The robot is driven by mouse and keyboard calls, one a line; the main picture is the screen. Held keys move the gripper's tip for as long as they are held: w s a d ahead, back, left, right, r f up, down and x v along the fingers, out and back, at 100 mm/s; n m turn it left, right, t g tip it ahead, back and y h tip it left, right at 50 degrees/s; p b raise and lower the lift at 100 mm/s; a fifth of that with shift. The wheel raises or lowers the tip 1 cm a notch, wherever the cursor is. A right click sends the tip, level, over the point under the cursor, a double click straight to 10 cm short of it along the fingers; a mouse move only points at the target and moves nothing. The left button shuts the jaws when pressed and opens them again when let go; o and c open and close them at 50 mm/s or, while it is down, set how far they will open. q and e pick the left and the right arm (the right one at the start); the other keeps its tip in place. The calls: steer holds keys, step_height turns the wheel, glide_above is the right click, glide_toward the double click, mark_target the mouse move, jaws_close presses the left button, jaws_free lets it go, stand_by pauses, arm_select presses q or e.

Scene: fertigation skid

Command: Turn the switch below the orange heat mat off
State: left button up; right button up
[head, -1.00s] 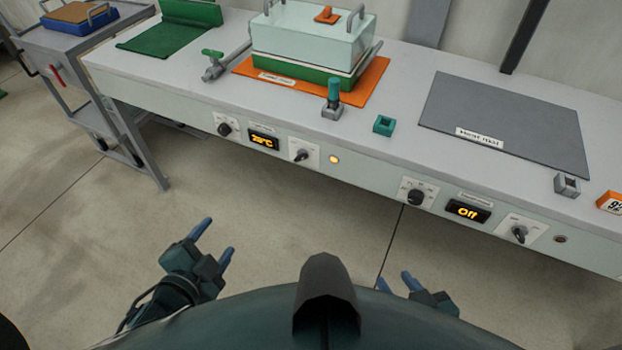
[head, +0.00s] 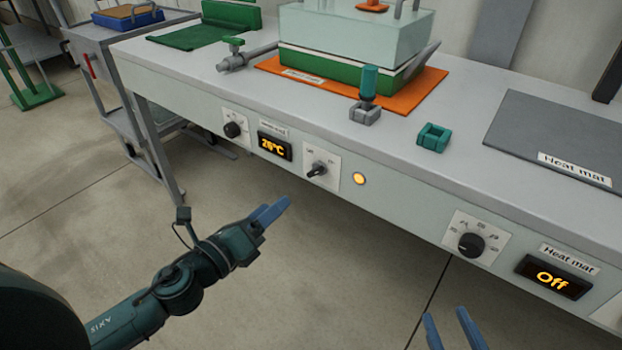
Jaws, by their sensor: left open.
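The orange heat mat (head: 268,66) lies on the bench under a green tray with a pale clear cover. On the bench front below it are a round dial (head: 233,130), a display (head: 275,147) reading about 26°C, a switch (head: 317,170) with a black knob on a white plate, and a lit amber lamp (head: 359,179). My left gripper (head: 272,212) is open and empty, in front of and below the switch, apart from it. My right gripper (head: 450,328) shows only its blue fingertips at the bottom edge, spread apart with nothing between them.
A grey heat mat (head: 550,130) lies at the right; below it are another dial (head: 471,245) and a display (head: 553,278) reading Off. A teal-handled tool (head: 368,88) stands in a grey holder beside a green block (head: 433,137). A cart stands at the left. The floor before the bench is clear.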

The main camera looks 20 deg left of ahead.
mark_target(312, 173)
arm_select(q)
steer(key=x, duration=1.2)
arm_select(e)
steer(key=shift+d, duration=0.1)
arm_select(q)
steer(key=shift+s, duration=0.1)
steer(key=c, duration=1)
